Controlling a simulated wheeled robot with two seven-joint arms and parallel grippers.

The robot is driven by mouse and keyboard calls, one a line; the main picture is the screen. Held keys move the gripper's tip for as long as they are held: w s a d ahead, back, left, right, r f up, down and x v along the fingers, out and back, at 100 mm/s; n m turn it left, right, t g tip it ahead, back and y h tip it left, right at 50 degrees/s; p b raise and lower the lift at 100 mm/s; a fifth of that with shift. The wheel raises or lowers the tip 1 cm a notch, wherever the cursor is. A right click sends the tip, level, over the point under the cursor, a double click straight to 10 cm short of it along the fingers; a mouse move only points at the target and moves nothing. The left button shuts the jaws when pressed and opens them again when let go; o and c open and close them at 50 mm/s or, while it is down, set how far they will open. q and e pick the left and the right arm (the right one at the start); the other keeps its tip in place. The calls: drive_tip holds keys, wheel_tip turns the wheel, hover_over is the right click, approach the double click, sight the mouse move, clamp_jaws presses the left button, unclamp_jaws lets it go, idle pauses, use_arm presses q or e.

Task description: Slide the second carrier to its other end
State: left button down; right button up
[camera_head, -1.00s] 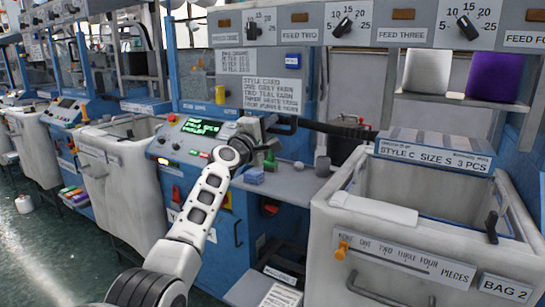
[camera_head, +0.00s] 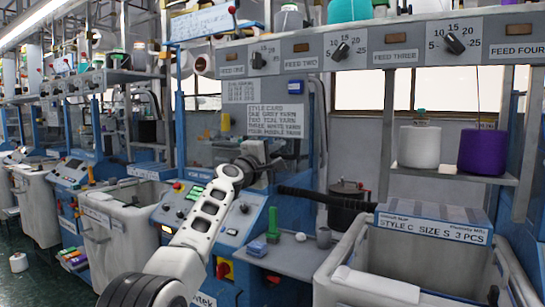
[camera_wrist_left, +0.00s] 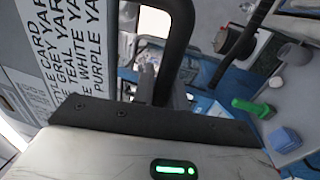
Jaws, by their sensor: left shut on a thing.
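My left gripper (camera_head: 268,160) is in front of the blue knitting machine, below the style card (camera_head: 275,121). In the left wrist view its grey fingers (camera_wrist_left: 162,88) are shut on a dark curved bar handle (camera_wrist_left: 178,45). The wrist housing hides part of the grip. I cannot tell from these views which carrier this handle belongs to, nor where along its travel it stands. My right gripper is not in view.
White (camera_head: 419,147) and purple (camera_head: 482,152) cones stand on a shelf.

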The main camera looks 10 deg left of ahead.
use_arm(q)
drive_tip(key=shift+s+a+r, duration=0.1)
drive_tip(key=shift+a+r, duration=0.05)
drive_tip(key=shift+r, duration=0.45)
drive_tip(key=c, duration=1.5)
unclamp_jaws()
drive_tip(key=shift+o, duration=0.5)
drive_tip(key=shift+f, duration=0.15)
drive_tip(key=shift+f, duration=0.2)
drive_tip(key=shift+s+a+f, duration=0.15)
drive_tip(key=shift+s+a, duration=0.05)
drive_tip(key=shift+s, duration=0.3)
drive_tip(key=b+v, duration=0.2)
drive_tip(key=v, duration=1.2)
drive_tip(key=shift+s, duration=0.35)
